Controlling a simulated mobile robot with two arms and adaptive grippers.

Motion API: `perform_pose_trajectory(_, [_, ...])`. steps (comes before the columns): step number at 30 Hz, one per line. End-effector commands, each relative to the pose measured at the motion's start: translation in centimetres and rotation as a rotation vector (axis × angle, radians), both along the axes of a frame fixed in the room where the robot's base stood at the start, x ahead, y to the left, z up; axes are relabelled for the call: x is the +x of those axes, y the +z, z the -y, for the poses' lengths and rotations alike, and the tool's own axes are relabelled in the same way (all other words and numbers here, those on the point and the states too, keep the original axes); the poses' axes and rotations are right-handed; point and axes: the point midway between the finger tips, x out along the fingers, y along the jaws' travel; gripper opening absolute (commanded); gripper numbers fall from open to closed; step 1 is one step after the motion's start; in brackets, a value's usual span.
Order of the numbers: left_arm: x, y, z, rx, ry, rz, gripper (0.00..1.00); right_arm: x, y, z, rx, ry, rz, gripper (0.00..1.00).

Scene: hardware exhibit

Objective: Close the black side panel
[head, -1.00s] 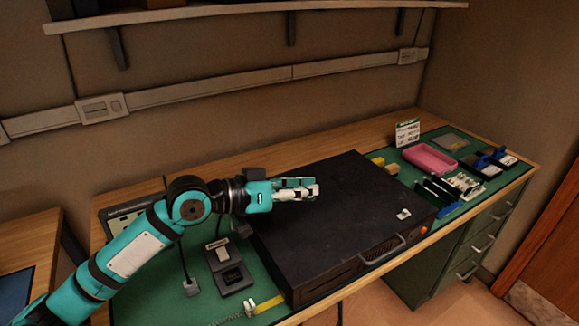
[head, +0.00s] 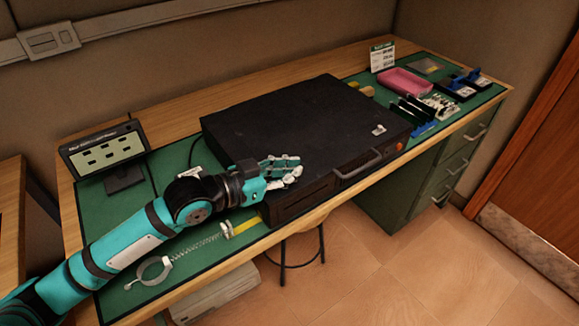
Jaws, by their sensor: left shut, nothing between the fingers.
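The black side panel (head: 305,118) is the flat top of a black case that lies on the green mat of the workbench. It looks flat on the case, and I cannot see a gap along its edge. A carry handle (head: 357,163) is on the case's front side. My left gripper (head: 286,170) is shut and empty. It is at the case's front left corner, over or just beside the panel's edge; I cannot tell whether it touches. My right gripper is not in view.
A small display (head: 104,150) stands at the left. A coiled wrist strap (head: 155,271) lies at the front left. A stool (head: 303,240) is under the bench.

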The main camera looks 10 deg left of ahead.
Motion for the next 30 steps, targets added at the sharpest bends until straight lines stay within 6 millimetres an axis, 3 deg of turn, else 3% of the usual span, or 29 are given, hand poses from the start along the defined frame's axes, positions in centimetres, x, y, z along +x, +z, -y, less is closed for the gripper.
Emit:
perform_pose_trajectory(13, [-0.1,-0.4,0.0,0.008,0.001,-0.02,0.0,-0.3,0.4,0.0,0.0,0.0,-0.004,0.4])
perform_pose_trajectory(17, [0.1,1.2,0.0,0.007,0.002,-0.017,0.0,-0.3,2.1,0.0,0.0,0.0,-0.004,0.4])
perform_pose_trajectory(22, [0.6,4.8,0.2,0.003,0.005,-0.006,0.0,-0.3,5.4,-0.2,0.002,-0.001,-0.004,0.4])
perform_pose_trajectory(24, [-0.6,3.9,-1.1,0.009,0.007,-0.006,0.0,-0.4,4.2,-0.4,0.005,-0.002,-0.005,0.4])
perform_pose_trajectory(30, [-3.8,5.1,-4.3,0.009,0.007,-0.004,0.0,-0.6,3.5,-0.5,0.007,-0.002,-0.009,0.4])
